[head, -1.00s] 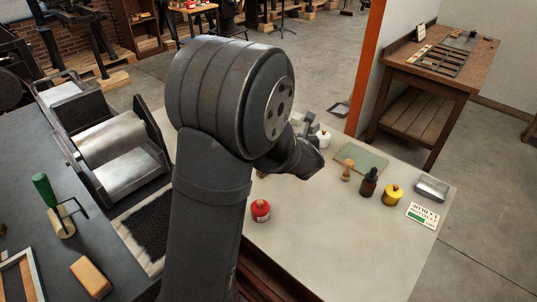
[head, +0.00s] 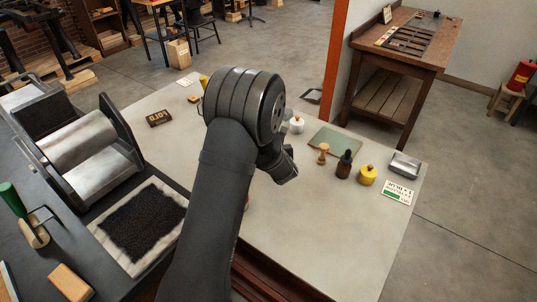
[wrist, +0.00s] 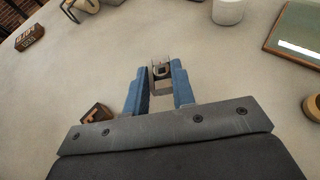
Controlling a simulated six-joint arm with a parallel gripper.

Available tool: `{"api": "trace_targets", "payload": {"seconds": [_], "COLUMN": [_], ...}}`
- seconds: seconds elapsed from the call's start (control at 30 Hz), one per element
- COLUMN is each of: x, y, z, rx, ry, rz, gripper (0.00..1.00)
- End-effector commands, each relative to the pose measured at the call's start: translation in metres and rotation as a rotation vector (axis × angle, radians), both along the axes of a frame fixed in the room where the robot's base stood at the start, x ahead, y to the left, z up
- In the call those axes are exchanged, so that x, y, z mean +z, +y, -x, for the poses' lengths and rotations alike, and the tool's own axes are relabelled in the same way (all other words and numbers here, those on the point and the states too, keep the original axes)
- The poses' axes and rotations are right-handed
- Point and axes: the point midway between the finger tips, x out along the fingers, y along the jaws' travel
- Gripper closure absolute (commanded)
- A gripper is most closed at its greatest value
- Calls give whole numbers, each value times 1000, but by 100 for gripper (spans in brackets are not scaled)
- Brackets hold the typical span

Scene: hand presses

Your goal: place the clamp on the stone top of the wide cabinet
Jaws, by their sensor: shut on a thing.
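The pale stone top (head: 325,220) of the wide cabinet fills the middle of the head view; its bare surface also shows in the wrist view (wrist: 230,70). In the wrist view the two blue fingers of my gripper (wrist: 160,90) are shut on a small grey metal piece (wrist: 161,72), which appears to be the clamp. Only its end shows between the fingers. In the head view my gripper (head: 286,172) is over the stone top, and my arm hides the clamp. Whether the clamp touches the stone I cannot tell.
A green mat (head: 335,140), wooden stamp (head: 323,154), dark bottle (head: 344,164), yellow jar (head: 367,175), metal tin (head: 405,165) and card (head: 397,192) stand to the right. A brown block (wrist: 97,113) is close left of the fingers. The front-middle stone is clear.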

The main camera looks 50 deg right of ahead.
Motion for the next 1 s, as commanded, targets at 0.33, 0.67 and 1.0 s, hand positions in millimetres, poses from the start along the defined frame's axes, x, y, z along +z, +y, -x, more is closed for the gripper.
{"api": "trace_targets", "payload": {"seconds": [0.33,0.67,1.0], "x": [-25,-46,-50], "y": [-1,-1,-1], "z": [-11,-11,-11], "rx": [0,0,0], "ry": [1,-1,0], "rz": [-2,1,0], "gripper": [100,100,57]}}
